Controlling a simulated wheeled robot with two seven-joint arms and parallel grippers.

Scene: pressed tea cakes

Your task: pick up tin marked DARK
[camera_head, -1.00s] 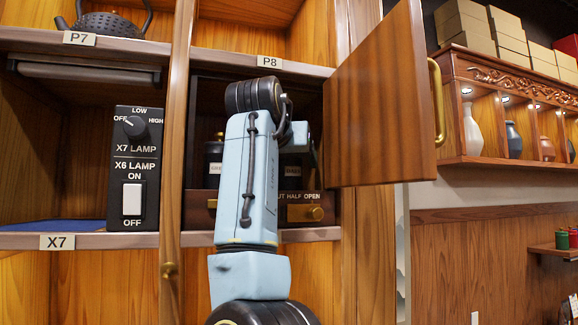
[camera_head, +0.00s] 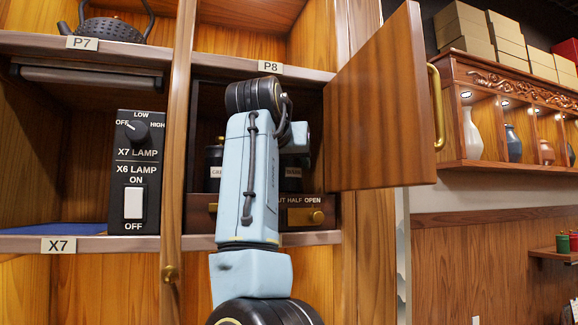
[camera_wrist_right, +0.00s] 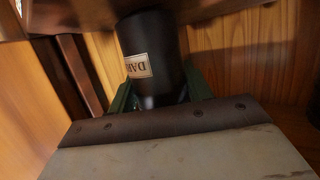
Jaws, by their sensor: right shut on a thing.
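In the right wrist view a dark cylindrical tin (camera_wrist_right: 155,50) with a pale label reading "DAR" and a cut-off letter stands between the green fingers of my right gripper (camera_wrist_right: 160,92). The gripper is shut on this tin, inside a wooden compartment. In the head view my right arm reaches into the compartment under the P8 sign and hides the gripper. A dark tin (camera_head: 213,158) with a label starting "GRE" shows left of the arm. Another dark tin (camera_head: 291,178) shows partly at its right; its label is too small to read surely. My left gripper is in neither view.
An open wooden door (camera_head: 375,110) with a brass handle stands right of the compartment. A low drawer front (camera_head: 300,218) with a brass knob lies below the tins. A wooden post (camera_head: 175,130) and a black lamp switch box (camera_head: 136,172) are at the left.

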